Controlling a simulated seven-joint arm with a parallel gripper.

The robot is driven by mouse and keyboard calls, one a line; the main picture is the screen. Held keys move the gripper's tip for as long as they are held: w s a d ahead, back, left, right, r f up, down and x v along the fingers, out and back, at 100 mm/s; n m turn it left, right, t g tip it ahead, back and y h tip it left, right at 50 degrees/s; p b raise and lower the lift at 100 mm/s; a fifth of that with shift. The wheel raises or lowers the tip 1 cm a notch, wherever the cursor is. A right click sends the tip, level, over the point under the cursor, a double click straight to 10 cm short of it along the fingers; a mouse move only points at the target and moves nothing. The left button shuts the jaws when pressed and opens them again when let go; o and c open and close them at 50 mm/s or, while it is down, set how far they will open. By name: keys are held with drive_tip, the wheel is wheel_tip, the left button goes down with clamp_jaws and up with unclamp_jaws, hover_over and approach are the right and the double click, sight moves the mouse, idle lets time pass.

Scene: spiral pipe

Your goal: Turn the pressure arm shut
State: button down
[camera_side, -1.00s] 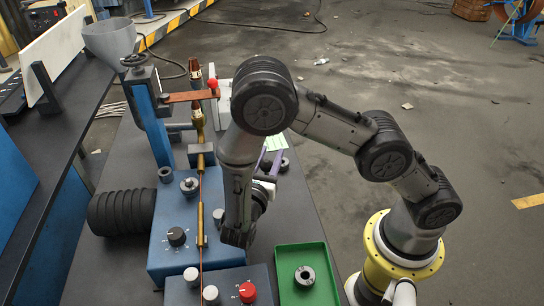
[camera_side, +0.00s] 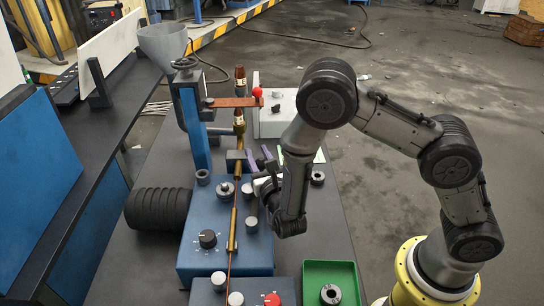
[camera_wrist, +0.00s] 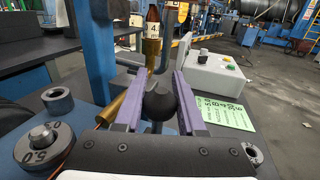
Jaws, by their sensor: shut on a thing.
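My gripper (camera_wrist: 168,88) has two purple fingers, shut on a black ball knob (camera_wrist: 160,102) in the wrist view. The knob sits in front of an upright brass fitting (camera_wrist: 151,54); I cannot tell how they join. A brass rod (camera_wrist: 115,107) slants to the left of the fingers. In the side view the fingers (camera_side: 261,158) are beside the brass line, above the far end of the blue machine box (camera_side: 205,262); the knob is hard to make out there. A rust-red flat arm (camera_side: 233,102) with a red ball (camera_side: 258,92) reaches out from the blue post (camera_side: 193,128).
A grey control box (camera_side: 276,119) stands behind my gripper. A green tray (camera_side: 317,268) with a metal ring lies at the front right. A numbered dial (camera_wrist: 42,147) is close at left in the wrist view.

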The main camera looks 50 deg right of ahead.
drive_tip(key=shift+w+a+n+t+y, duration=0.4)
drive_tip(key=shift+w+a+n+y, duration=0.2)
drive_tip(key=shift+w+a+y, duration=0.15)
drive_tip(key=shift+r+y, duration=0.1)
drive_tip(key=shift+y, duration=0.15)
drive_tip(key=c, duration=0.5)
unclamp_jaws()
drive_tip(key=v, duration=1.3)
drive_tip(key=shift+s+a, duration=0.15)
drive_tip(key=shift+s, duration=0.25)
